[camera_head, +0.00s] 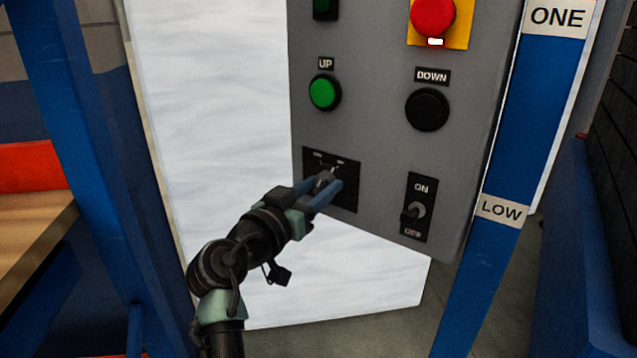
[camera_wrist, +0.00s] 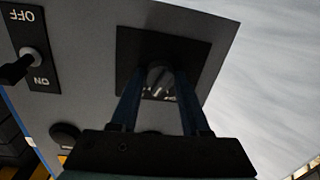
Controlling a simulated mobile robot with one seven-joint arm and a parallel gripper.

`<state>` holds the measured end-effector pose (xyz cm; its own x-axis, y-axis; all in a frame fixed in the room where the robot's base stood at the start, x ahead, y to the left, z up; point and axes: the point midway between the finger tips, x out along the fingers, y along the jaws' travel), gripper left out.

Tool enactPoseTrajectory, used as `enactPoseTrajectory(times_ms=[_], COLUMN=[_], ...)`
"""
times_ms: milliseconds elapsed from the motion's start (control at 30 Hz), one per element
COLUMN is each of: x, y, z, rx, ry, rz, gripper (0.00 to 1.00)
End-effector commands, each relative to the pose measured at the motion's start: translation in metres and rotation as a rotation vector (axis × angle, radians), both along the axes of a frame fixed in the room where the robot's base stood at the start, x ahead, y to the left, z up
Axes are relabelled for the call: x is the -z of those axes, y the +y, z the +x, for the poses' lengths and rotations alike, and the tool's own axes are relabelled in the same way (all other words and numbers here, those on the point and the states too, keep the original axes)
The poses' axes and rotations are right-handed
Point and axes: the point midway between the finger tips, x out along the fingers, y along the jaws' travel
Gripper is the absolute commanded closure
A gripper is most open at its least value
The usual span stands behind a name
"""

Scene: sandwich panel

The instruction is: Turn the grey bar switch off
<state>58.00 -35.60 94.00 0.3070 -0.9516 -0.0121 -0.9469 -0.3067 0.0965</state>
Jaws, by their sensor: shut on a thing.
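The grey bar switch (camera_head: 325,176) is a rotary knob on a square black plate (camera_head: 349,196) at the lower left of the grey control panel. My gripper (camera_head: 328,187) reaches it from the lower left, with its blue fingers shut on the bar. In the wrist view the grey knob (camera_wrist: 159,76) sits between the two fingertips, with a pale line on its face. The fingers partly cover the plate. Its small white markings are too small to read, so I cannot tell which setting the bar points to.
A toggle switch (camera_head: 413,212) marked ON and OFF is right of the plate. A green UP button (camera_head: 325,92), a black DOWN button (camera_head: 427,109) and a red stop button (camera_head: 432,17) are above. A blue post (camera_head: 500,150) stands right of the panel.

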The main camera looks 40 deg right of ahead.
Motion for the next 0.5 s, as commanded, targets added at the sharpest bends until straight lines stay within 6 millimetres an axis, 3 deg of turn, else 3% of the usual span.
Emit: enactPoseTrajectory(times_ms=[500], x=[-0.0051], y=[-0.0001], z=[0.0003], rx=[0.0], ry=[0.461], rz=[-0.11], gripper=[1.0])
